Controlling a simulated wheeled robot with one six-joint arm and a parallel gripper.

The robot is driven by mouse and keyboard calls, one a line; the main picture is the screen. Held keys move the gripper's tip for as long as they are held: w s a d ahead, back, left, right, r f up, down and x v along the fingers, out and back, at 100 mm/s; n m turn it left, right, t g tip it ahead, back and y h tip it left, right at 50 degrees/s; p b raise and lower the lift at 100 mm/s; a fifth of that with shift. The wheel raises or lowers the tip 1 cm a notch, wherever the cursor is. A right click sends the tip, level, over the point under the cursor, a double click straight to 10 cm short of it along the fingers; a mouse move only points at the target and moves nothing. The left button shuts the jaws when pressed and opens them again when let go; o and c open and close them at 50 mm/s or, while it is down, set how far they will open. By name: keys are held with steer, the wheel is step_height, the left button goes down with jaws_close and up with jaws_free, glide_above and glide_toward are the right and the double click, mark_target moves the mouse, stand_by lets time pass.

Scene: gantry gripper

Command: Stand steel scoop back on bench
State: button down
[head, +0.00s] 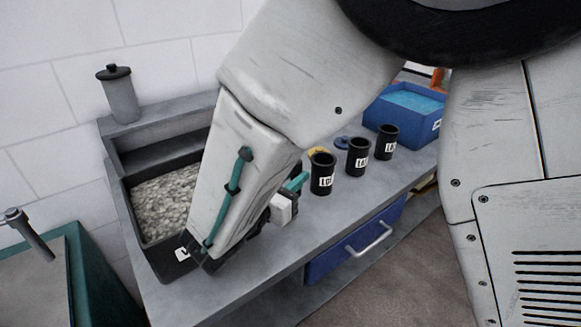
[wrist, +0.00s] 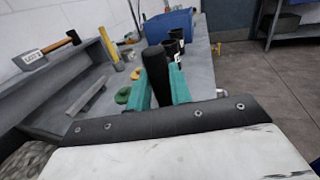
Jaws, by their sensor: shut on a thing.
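My gripper (wrist: 160,82) shows in the wrist view as two teal fingers. They are shut on an upright dark cylindrical piece (wrist: 155,68), which looks like the handle of the steel scoop. The scoop's steel part cannot be made out; it is hidden below the fingers and my wrist housing. In the head view my arm covers most of the gripper, with only a bit of teal showing (head: 296,182) above the bench. The grey bench (head: 235,277) runs from lower left to upper right beneath it. I cannot tell whether the scoop touches the bench.
A dark bin of pale granules (head: 165,200) is left of my arm. Three labelled black cups (head: 322,175) stand in a row to the right, before a blue tub (head: 405,105). A lidded canister (head: 119,98) stands on the back ledge. The bench front is bare above a blue drawer (head: 350,250).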

steer(key=shift+f, duration=0.15)
steer(key=c, duration=1.3)
jaws_free()
